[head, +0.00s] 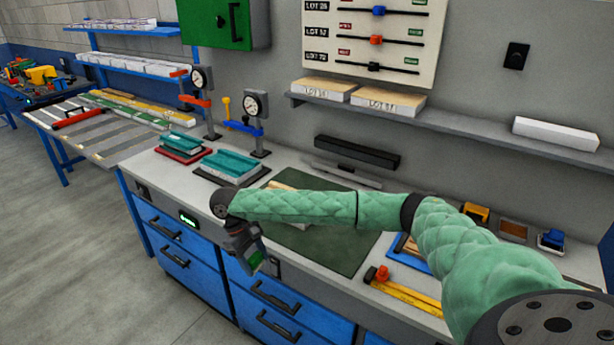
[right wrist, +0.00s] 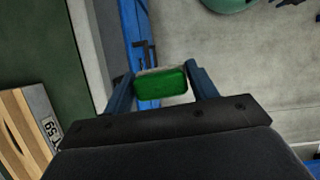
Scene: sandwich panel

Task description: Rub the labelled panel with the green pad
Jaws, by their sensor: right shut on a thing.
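My right gripper (head: 245,248) is shut on the green pad (head: 257,261), past the front edge of the workbench and in front of the blue drawers. In the right wrist view the pad (right wrist: 160,83) sits between the two blue fingers of the gripper (right wrist: 160,88), green face showing. The labelled panel (right wrist: 22,125) lies at the left of that view, wood-toned, with a white label ending in 59; the pad is apart from it. In the head view my right arm hides most of the panel (head: 278,185) on the dark green mat (head: 345,255). My left gripper is not in view.
Teal-topped blocks (head: 230,163) and dial gauges on stands (head: 256,108) stand at the back left. A yellow ruler (head: 410,296) and a blue-edged tray (head: 408,255) lie right of the mat. A shelf (head: 450,124) with panels runs above.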

